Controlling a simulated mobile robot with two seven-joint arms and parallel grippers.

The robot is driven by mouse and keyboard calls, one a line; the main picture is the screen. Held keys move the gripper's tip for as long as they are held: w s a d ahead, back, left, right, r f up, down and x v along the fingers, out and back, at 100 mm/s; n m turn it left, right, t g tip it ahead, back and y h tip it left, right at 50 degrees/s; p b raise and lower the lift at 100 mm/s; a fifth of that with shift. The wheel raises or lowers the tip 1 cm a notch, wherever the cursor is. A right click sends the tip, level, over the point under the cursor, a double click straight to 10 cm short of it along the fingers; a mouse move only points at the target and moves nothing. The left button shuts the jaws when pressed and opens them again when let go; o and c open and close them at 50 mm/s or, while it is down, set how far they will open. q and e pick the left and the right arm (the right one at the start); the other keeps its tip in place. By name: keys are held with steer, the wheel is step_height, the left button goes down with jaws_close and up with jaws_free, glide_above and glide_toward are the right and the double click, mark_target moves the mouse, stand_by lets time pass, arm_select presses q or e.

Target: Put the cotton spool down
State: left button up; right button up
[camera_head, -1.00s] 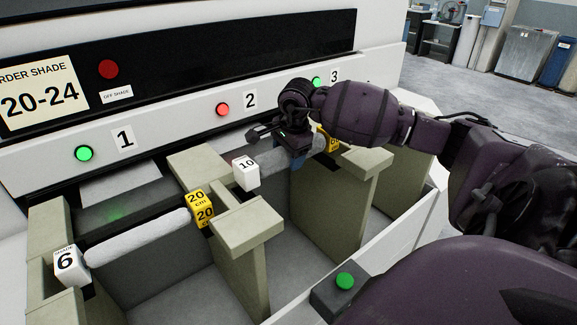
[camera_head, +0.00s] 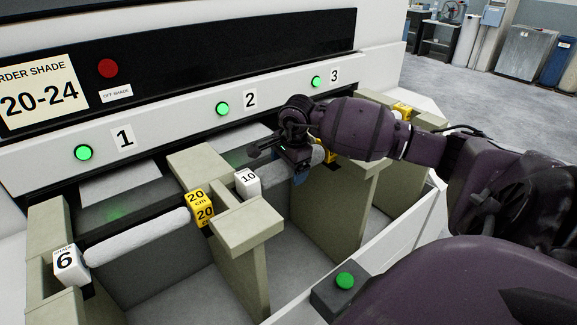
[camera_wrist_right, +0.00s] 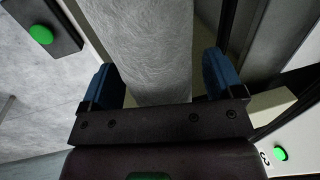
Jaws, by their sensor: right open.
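The cotton spool (camera_head: 265,183) is a white fuzzy roll with a white end cube marked 10 (camera_head: 247,182) and a yellow end partly hidden behind my right gripper. It lies across bay 2, its cube end at the beige support (camera_head: 250,228). My right gripper (camera_head: 299,172) is over the spool's right part. In the right wrist view the spool (camera_wrist_right: 150,45) runs between its two blue fingers, with a gap visible on each side; the fingers are open. My left gripper is not in view.
Another white roll (camera_head: 140,238) lies in bay 1, between a cube marked 6 (camera_head: 70,263) and a yellow 20 cm cube (camera_head: 199,207). Green lamps 1 (camera_head: 84,153), 2 (camera_head: 222,109) and 3 (camera_head: 316,82) are lit. Beige dividers (camera_head: 335,205) separate the bays.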

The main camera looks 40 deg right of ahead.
step_height(320, 180, up, 12)
steer(key=s, duration=0.2)
steer(key=shift+s, duration=0.2)
steer(key=shift+a, duration=0.1)
stand_by(0.7)
